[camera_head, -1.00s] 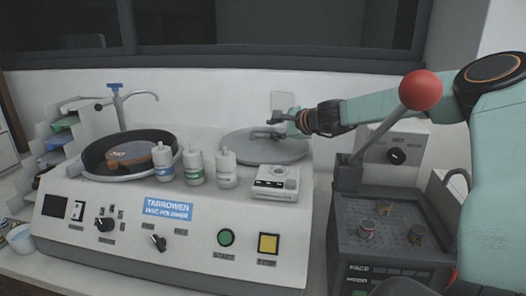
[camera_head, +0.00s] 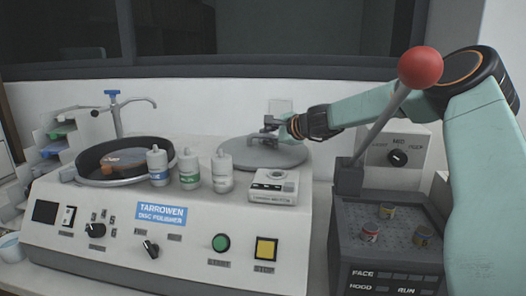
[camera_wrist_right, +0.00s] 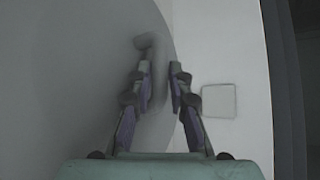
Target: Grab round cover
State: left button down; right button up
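The round cover (camera_head: 246,154) is a flat grey disc lying on the back right of the disc polisher. In the right wrist view it fills the left side as a broad grey surface (camera_wrist_right: 65,90). A dark upright handle (camera_wrist_right: 146,43) stands on it. My right gripper (camera_head: 270,129) is over the cover, at its handle. In the right wrist view my right gripper (camera_wrist_right: 160,74) has its fingers apart, with the handle showing between them, nearer the left finger. Whether a finger touches the handle I cannot tell. My left gripper is not in view.
White bottles (camera_head: 222,170) and a small white box (camera_head: 274,187) stand just in front of the cover. A dark bowl (camera_head: 90,160) is on the left. The press lever with its red ball (camera_head: 420,67) rises in front of my right arm. A wall is close behind.

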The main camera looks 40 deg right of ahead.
aim_at(267, 136)
jog(key=shift+w+a, duration=0.1)
grip_shut()
notch_tip(267, 136, up, 10)
jog(key=p, duration=0.8)
jog(key=shift+p, duration=0.4)
